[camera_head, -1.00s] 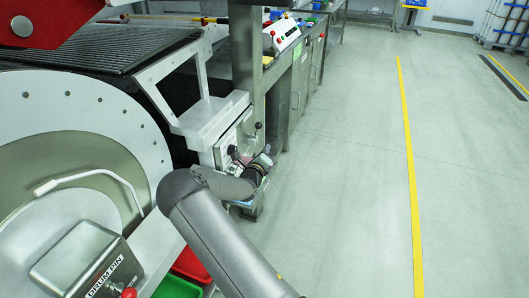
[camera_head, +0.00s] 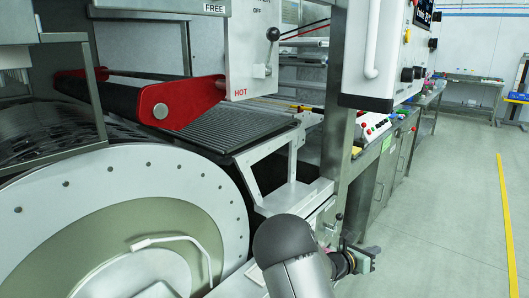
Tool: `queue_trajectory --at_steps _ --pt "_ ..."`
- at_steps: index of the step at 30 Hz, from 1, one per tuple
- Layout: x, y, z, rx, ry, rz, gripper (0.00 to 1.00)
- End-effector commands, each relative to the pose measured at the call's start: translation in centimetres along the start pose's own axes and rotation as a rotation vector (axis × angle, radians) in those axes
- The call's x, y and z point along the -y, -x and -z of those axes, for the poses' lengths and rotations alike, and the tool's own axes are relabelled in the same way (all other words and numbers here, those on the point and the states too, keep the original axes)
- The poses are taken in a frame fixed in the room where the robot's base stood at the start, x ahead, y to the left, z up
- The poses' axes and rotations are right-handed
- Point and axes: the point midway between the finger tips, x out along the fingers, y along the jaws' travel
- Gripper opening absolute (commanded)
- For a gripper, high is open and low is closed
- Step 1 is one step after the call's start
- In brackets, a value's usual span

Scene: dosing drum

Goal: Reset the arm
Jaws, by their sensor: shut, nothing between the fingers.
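My arm rises from the bottom of the head view, grey and bent at a rounded joint. My gripper (camera_head: 369,262) is at its far end, low and right of centre, small and partly behind the arm's dark wrist. It points to the right, over the grey floor, and holds nothing that I can see. It is beside the metal frame of the machine; I cannot tell whether it touches it. The fingers are too small to make out clearly.
The large round drum (camera_head: 110,215) fills the lower left. A red hinged arm (camera_head: 180,103) and a ribbed conveyor (camera_head: 235,128) lie behind it. A control box (camera_head: 385,50) hangs upper right. The floor (camera_head: 440,220) at right is open, with a yellow line (camera_head: 506,210).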

Motion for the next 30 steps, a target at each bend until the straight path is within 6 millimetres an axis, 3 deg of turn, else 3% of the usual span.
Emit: queue_trajectory --at_steps 1,3,8,12,18,21,25,30 --pt "3.5 1.0 -1.5 -0.094 -0.164 0.072 0.0" --pt "7.4 3.0 -1.7 -0.22 -0.382 0.179 0.0" --pt "14.5 9.7 -2.0 -0.492 -0.843 0.432 0.0" --pt "19.0 17.2 -2.5 -0.712 -1.191 0.664 0.0" --pt "23.5 28.6 -4.0 -0.981 -1.576 1.0 0.0" --pt "24.8 32.8 -4.5 -1.074 -1.696 1.136 0.0" --pt "25.7 36.1 -4.9 -1.146 -1.784 1.253 0.0" --pt "25.9 37.2 -4.9 -1.171 -1.811 1.294 0.0"
